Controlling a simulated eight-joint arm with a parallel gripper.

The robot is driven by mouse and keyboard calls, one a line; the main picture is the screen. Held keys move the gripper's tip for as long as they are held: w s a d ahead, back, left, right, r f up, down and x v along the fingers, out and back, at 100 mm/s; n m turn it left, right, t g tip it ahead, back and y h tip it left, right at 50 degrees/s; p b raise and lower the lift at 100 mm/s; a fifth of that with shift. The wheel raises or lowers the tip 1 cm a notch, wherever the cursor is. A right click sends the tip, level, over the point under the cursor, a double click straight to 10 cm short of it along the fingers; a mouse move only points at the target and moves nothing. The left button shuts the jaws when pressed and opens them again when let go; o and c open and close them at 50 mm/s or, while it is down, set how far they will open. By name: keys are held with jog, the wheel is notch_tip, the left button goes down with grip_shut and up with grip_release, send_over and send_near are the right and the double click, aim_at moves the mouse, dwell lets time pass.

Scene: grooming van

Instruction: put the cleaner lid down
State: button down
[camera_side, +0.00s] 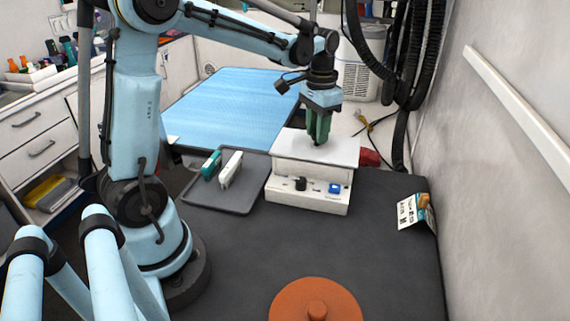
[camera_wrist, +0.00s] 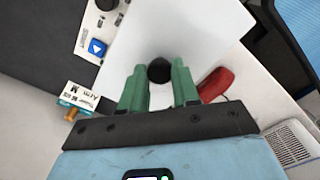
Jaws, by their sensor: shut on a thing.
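The cleaner lid (camera_side: 290,145) is a flat white plate over the white cleaner body (camera_side: 310,190), which has a black dial and a blue button on its front. The lid is level; I cannot tell whether it rests on the body or is slightly above it. My gripper (camera_side: 318,140) points down at the lid's middle, its green fingers shut on the lid's knob. In the wrist view, my gripper (camera_wrist: 159,75) has a finger on each side of the round black knob (camera_wrist: 159,70), and the white lid (camera_wrist: 195,30) spreads beneath. The fingers hide the knob in the side view.
A grey tray (camera_side: 235,200) with a teal item and a white item lies left of the cleaner. An orange disc (camera_side: 335,295) is at the front. A small card (camera_side: 408,212) stands at right by the wall. A red object (camera_side: 369,157) is behind the cleaner. The dark mat between is clear.

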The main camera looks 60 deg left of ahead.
jog(key=shift+f, duration=0.3)
jog(key=c, duration=0.8)
grip_release()
jog(key=shift+f, duration=0.1)
notch_tip(320, 180, up, 13)
jog(key=s+d+f+t, duration=0.2)
jog(key=s+d+f, duration=0.1)
jog(key=s+d+f+t, duration=0.2)
jog(key=s+d+f, duration=0.1)
jog(key=s+d, duration=0.1)
jog(key=s+d+f+t, duration=0.3)
jog(key=f, duration=0.1)
jog(key=shift+s+d, duration=0.3)
jog(key=shift+s, duration=0.05)
jog(key=shift+r, duration=0.1)
